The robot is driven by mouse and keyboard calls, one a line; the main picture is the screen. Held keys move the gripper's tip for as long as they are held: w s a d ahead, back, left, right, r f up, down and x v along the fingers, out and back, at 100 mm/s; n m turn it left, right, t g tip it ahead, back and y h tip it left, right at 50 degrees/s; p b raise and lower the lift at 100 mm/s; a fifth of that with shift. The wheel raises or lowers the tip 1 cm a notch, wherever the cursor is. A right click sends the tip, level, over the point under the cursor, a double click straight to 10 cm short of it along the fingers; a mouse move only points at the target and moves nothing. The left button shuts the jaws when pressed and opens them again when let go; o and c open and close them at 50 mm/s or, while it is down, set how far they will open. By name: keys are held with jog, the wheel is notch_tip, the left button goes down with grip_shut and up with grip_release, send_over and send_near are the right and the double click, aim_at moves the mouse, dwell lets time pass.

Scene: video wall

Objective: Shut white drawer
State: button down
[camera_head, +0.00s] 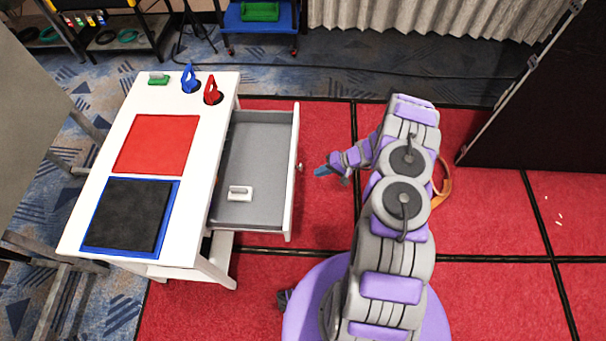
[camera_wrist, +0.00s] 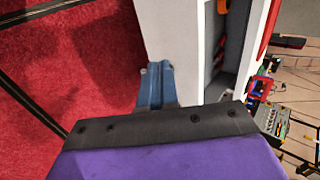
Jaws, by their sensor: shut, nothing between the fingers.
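The white drawer (camera_head: 292,190) is pulled out from the right side of a white table (camera_head: 150,100). Its grey inside is bare except for a small white block (camera_head: 239,193) near the front end. A small round knob (camera_head: 300,167) sits on the drawer's front. My gripper (camera_head: 322,171) is shut and empty, just right of the knob, with a small gap in the head view. In the wrist view the blue fingertips (camera_wrist: 155,88) are together, pointing at the white drawer front (camera_wrist: 190,50). Whether they touch it, I cannot tell.
On the tabletop are a red square (camera_head: 157,144), a black pad with blue border (camera_head: 127,215), a blue-handled item (camera_head: 189,79), a red-handled item (camera_head: 212,91) and a green-white block (camera_head: 158,78). A dark panel (camera_head: 540,110) stands at right. Red floor around my arm is clear.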

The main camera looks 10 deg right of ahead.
jog(key=w+a+f+b, duration=0.1)
jog(key=w+a+b, duration=0.1)
jog(key=a, duration=0.9)
jog(key=w+a+b, duration=0.2)
jog(key=w+a, duration=0.3)
jog(key=a, duration=0.6)
jog(key=w+a+f+b, duration=0.1)
jog(key=w+a+b, duration=0.2)
jog(key=a, duration=0.9)
jog(key=shift+w+f, duration=0.3)
jog(key=shift+f, duration=0.05)
jog(key=shift+w+a, duration=0.25)
jog(key=shift+a, duration=0.35)
jog(key=shift+w+a+r, duration=0.1)
jog(key=shift+r, duration=0.15)
jog(key=shift+a+r, duration=0.1)
